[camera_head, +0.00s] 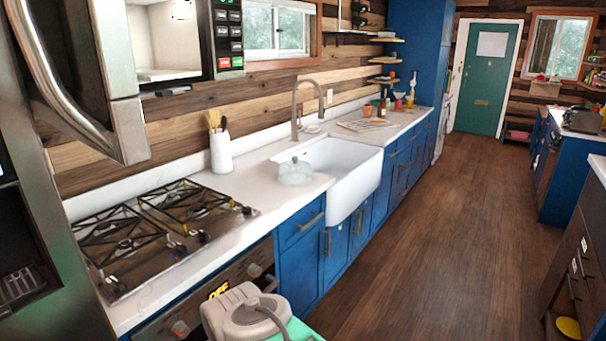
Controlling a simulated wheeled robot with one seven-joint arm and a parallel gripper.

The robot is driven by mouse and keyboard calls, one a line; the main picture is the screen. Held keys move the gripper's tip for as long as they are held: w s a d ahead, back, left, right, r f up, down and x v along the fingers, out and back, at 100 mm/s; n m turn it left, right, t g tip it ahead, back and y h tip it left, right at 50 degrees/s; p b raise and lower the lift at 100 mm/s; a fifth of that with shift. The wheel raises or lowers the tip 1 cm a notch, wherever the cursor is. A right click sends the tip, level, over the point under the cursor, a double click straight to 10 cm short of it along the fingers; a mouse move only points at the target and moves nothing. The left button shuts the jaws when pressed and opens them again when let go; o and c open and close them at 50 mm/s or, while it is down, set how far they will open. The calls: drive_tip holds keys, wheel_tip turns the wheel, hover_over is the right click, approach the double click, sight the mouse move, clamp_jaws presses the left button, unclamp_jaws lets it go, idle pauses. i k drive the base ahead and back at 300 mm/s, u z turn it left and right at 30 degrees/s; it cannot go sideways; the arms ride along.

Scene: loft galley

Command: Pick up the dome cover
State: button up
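The dome cover (296,172) looks like a clear, pale glass dome with a small knob on top. It stands upright on the white counter (262,187), just left of the white sink and right of the gas cooktop. Nothing is touching its top. My gripper is not in view, so its distance from the dome cover cannot be told.
The gas cooktop (160,232) lies left of the dome, and a white utensil crock (220,150) stands behind it. The sink (345,170) has a tall curved faucet (296,108). Blue cabinets (300,245) front the counter. The wooden floor (450,230) is open.

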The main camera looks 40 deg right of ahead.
sight(294, 172)
drive_tip(key=z, duration=1.9)
drive_tip(key=i, duration=2.4)
drive_tip(key=u, duration=3.45)
drive_tip(key=i, duration=0.5)
drive_tip(key=z, duration=0.1)
